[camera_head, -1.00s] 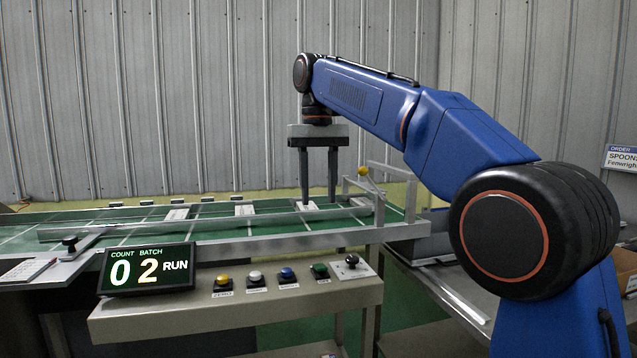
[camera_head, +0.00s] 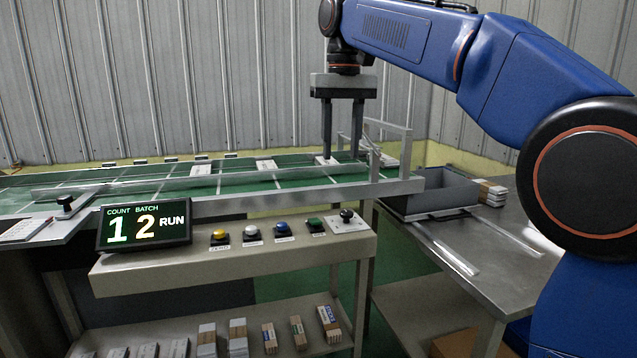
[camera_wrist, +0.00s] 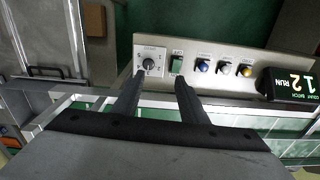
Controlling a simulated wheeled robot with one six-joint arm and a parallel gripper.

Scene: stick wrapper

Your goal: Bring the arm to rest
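My gripper (camera_head: 341,155) hangs from my blue arm, fingers pointing down over the right end of the green conveyor (camera_head: 292,178). Its two fingers are apart, with nothing seen between them. In the wrist view, the gripper (camera_wrist: 160,78) also shows a clear gap between its fingers, with the control panel beyond. A pale packet (camera_head: 326,160) lies on the belt by the fingertips; I cannot tell whether they touch it. Another packet (camera_head: 265,165) lies further left. The display (camera_head: 145,226) reads count 1, batch 2, RUN.
A metal guard frame (camera_head: 405,150) stands close right of the fingers. A button panel (camera_head: 250,245) runs along the front. Small boxes (camera_head: 328,322) stand on a shelf below.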

